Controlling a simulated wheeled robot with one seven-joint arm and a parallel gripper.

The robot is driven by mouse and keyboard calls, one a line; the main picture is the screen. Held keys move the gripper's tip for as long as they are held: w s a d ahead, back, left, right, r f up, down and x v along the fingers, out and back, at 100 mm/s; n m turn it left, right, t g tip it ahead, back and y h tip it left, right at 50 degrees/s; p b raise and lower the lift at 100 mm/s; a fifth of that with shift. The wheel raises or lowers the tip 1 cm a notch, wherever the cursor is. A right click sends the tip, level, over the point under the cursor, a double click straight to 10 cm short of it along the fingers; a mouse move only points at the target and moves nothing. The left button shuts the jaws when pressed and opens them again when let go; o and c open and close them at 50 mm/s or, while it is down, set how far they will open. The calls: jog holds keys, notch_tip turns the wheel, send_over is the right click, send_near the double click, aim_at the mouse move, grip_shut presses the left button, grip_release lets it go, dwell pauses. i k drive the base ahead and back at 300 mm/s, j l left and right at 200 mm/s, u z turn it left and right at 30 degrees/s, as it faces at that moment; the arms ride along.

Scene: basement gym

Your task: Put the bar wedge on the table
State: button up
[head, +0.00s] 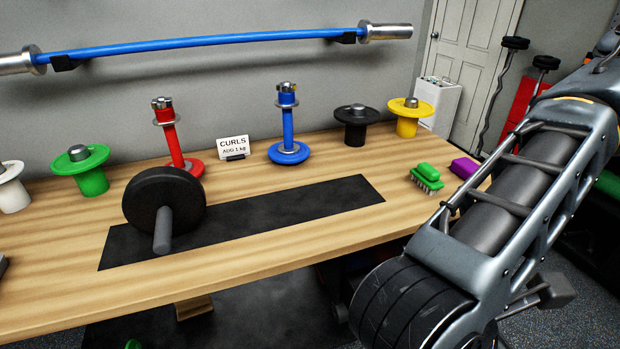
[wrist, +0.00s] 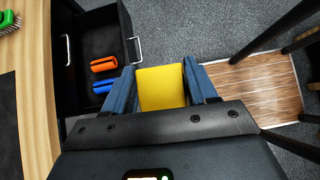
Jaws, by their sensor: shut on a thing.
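My gripper (wrist: 163,82) is shut on a yellow block (wrist: 162,88), which appears to be the bar wedge; only its flat yellow face shows between the blue fingers. My gripper and the block are not visible in the head view, where my arm fills the right side. The table (head: 300,262) is a long pale wooden bench top. Its edge also shows at the left of the wrist view (wrist: 38,110). The block is off to the right of that edge in the wrist view, over the open drawer and floor area.
Plate stands line the back. A green brush (head: 426,178) and purple block (head: 464,168) sit at the right end. An open drawer (wrist: 100,22) holds orange and blue pieces. Bare wood shows along the front.

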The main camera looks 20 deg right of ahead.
aim_at(293, 213)
jog(key=i, duration=1.2)
